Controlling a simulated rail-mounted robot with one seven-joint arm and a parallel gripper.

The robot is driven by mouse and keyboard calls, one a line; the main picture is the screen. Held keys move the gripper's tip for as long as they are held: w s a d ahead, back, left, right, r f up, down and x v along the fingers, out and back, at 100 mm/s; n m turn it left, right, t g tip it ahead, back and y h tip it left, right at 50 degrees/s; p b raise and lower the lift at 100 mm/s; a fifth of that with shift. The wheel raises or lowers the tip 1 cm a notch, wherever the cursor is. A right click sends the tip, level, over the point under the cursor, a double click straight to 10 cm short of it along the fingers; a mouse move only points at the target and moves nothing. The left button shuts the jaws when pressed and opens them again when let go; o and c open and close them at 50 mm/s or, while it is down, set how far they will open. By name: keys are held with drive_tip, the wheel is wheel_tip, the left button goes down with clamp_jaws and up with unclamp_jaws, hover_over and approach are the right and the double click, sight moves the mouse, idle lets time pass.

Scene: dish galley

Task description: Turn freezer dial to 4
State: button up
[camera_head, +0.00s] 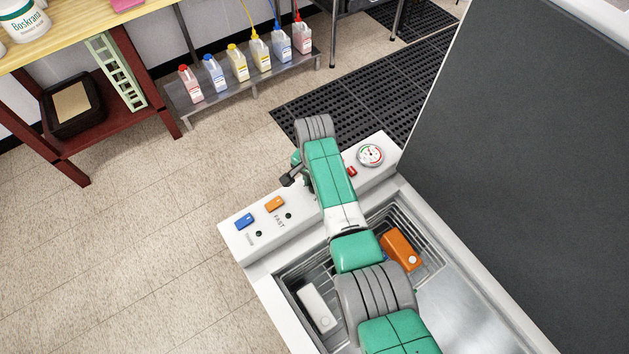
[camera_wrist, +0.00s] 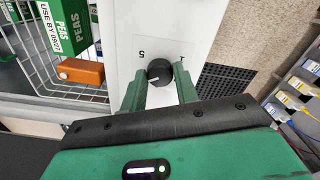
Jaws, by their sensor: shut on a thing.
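The freezer dial (camera_wrist: 159,72) is a round black knob on the white control panel (camera_wrist: 146,27) in the wrist view. A white pointer line on it points left and slightly down in that picture. The numbers 5 and 1 show at its left and right; other numbers are hidden. My gripper (camera_wrist: 159,87) has its green fingers on either side of the knob and is shut on it. In the head view my arm covers the dial, and the freezer's white panel (camera_head: 244,238) runs along its edge.
The panel also bears a blue switch (camera_head: 244,220), an orange switch (camera_head: 275,204) and a round gauge (camera_head: 370,155). The open freezer holds wire baskets, an orange box (camera_head: 401,249) and a white box (camera_head: 317,308). Its dark raised lid (camera_head: 530,150) stands at the right.

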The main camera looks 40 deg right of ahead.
drive_tip(key=o, duration=1)
wheel_tip(320, 180, up, 8)
drive_tip(key=shift+f+p, duration=0.1)
drive_tip(key=shift+p, duration=0.6)
